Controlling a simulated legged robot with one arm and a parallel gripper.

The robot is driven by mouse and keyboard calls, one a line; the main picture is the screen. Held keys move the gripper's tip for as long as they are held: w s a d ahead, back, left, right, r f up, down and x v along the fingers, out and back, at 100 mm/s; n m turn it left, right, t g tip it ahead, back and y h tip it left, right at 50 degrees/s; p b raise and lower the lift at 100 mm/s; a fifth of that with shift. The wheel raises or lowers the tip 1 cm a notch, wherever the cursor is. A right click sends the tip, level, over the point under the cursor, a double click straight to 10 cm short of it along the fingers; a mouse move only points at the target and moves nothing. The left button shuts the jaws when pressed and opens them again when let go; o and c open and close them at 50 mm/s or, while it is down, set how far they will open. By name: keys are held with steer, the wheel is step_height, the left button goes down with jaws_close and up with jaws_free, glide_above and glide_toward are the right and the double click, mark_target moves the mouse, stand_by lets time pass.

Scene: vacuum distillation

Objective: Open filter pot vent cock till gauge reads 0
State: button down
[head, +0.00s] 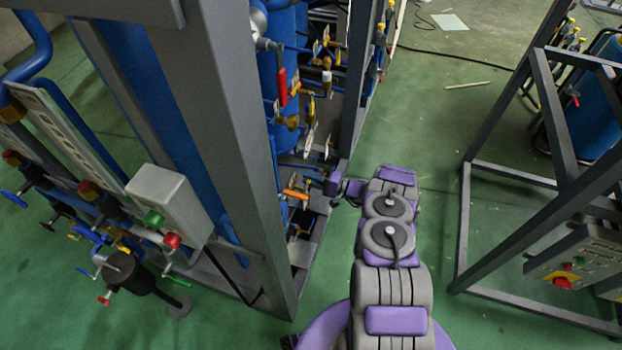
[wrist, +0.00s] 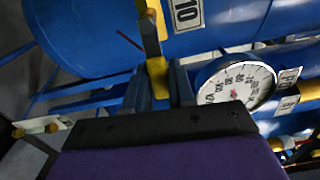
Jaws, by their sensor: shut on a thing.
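In the wrist view my gripper (wrist: 158,88) is shut on a yellow valve handle (wrist: 157,72), which stands between its two fingers. The handle's upper part runs up beside a white tag marked 10 (wrist: 186,12). I take this to be the vent cock, but cannot confirm it. A round white pressure gauge (wrist: 237,84) sits just right of the fingers. Its lower edge is hidden by my gripper body, and its needle cannot be read. In the head view my gripper (head: 334,187) reaches left to the piping inside the rack; the held handle cannot be made out there.
The grey rack post (head: 222,150) stands left of my arm. Valves with red and yellow handles (head: 300,90) crowd the rack. A grey button box (head: 168,205) is at the left. Another steel frame (head: 462,225) stands right. Green floor (head: 440,120) between the racks is mostly clear.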

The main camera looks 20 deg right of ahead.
steer(key=c, duration=1)
jaws_free()
steer(key=shift+a+f, duration=0.1)
steer(key=shift+c, duration=0.2)
steer(key=p+v, duration=0.1)
steer(key=v, duration=1.6)
steer(key=shift+s+d, duration=0.15)
steer(key=shift+d, duration=0.05)
